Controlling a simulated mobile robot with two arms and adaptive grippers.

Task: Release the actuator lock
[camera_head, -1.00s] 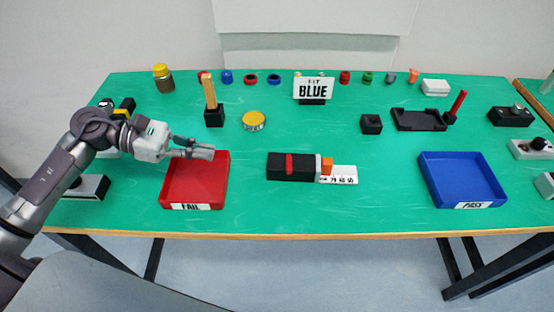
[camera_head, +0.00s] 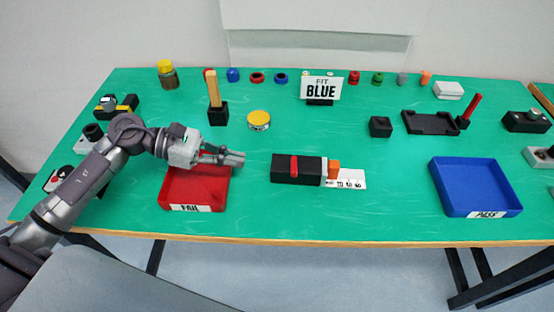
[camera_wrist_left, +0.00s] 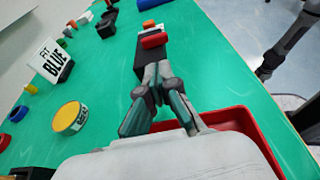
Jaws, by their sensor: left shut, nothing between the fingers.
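The black block with a red band (camera_head: 293,167) and an orange piece (camera_head: 334,168) at its right end lies mid-table; I take it for the actuator. A white marked strip (camera_head: 352,179) lies at its right end. My left gripper (camera_head: 243,158) is shut and empty, above the red tray's right edge, pointing right at the block with a small gap in the head view. In the left wrist view, the fingertips (camera_wrist_left: 158,88) overlap the block's near end, and the red band (camera_wrist_left: 153,39) shows beyond; contact cannot be told. My right gripper is not seen.
The red FAIL tray (camera_head: 165,198) lies under my left gripper. A blue tray (camera_head: 511,204) stands at the right. A FIT BLUE sign (camera_head: 321,89), a yellow-topped tin (camera_head: 259,119) and a wooden post (camera_head: 213,88) stand behind. Green table is clear around the block.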

